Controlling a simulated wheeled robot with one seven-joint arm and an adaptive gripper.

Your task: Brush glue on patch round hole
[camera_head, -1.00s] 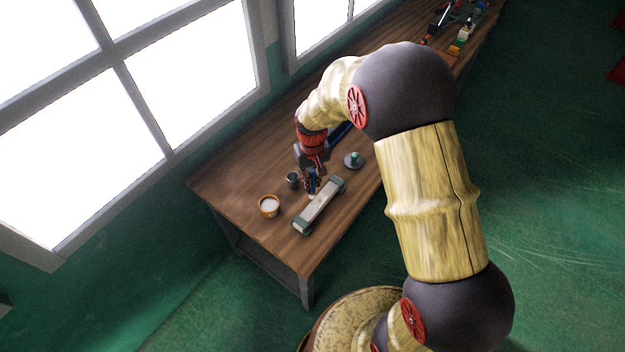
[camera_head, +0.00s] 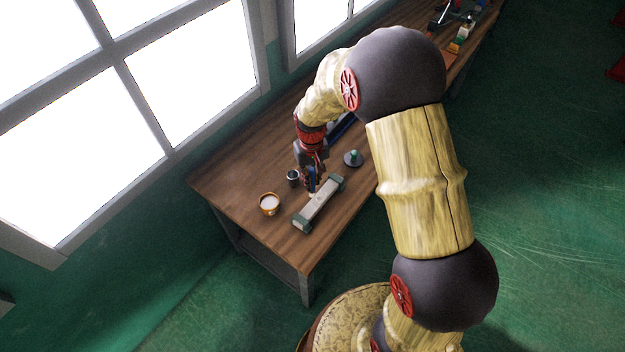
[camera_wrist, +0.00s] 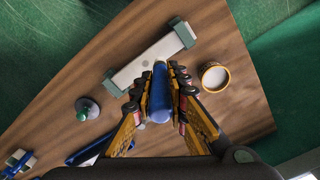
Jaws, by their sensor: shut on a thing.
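My gripper (camera_head: 311,176) is shut on a blue-handled brush (camera_wrist: 160,92), held between its yellow fingers in the wrist view. The brush points down at a long pale strip (camera_head: 324,199) with green ends, which lies on the bench. The strip also shows in the wrist view (camera_wrist: 134,70). The brush tip is over or on the strip's middle; I cannot tell whether it touches. The handle and fingers hide that spot in the wrist view. No hole or patch can be made out clearly. An orange-rimmed pot (camera_head: 269,205) of white glue stands left of the strip.
A blue tool (camera_wrist: 90,148) lies on the wooden bench (camera_head: 240,170). Other items (camera_head: 458,40) lie at the bench's far end.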

